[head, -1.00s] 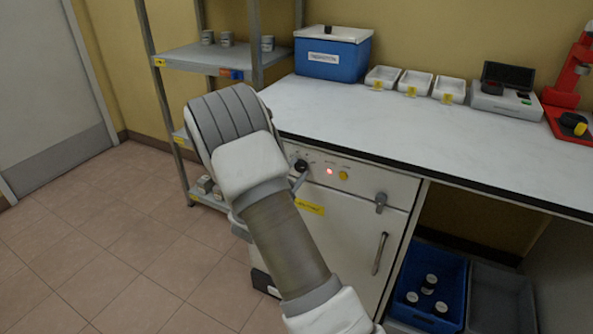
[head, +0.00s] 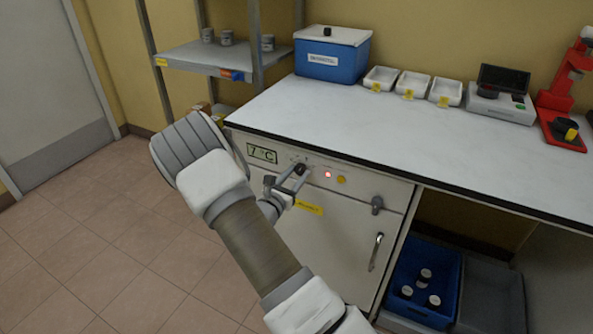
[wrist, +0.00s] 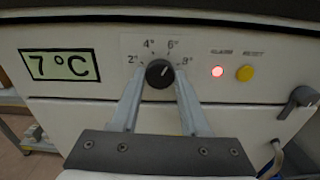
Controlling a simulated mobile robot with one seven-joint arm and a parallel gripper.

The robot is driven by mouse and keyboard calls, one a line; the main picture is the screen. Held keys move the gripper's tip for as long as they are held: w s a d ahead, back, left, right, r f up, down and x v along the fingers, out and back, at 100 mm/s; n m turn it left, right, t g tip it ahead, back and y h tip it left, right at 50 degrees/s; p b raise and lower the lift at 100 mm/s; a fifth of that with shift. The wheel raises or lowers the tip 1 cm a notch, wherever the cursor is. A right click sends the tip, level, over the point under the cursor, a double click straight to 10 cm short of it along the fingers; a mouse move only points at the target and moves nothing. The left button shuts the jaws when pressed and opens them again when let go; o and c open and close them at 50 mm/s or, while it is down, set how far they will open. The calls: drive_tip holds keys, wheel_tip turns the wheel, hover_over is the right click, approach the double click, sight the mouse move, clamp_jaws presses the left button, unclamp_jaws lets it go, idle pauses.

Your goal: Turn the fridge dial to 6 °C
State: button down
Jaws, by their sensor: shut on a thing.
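The fridge dial (wrist: 159,74) is a round black knob on the white fridge's (head: 335,240) top panel, and it also shows in the head view (head: 300,168). Marks 2°, 4°, 6° and 8° surround it. Its pale pointer line leans up and to the right, around the 6° to 8° side. The display (wrist: 59,65) left of the dial reads 7 °C, and it shows in the head view too (head: 262,154). My gripper (wrist: 160,80) is shut on the dial, one finger on each side.
A red-lit alarm lamp (wrist: 217,72) and a yellow reset button (wrist: 245,73) sit right of the dial. A latch (head: 377,204) and door handle (head: 375,252) are farther right. The worktop (head: 380,130) overhangs the panel. A shelf rack (head: 200,60) stands at left.

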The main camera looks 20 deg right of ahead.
drive_tip(key=shift+n, duration=0.3)
drive_tip(key=shift+c, duration=2)
unclamp_jaws()
drive_tip(key=p+v, duration=0.3)
drive_tip(key=v, duration=1.4)
drive_tip(key=shift+s+a, duration=0.2)
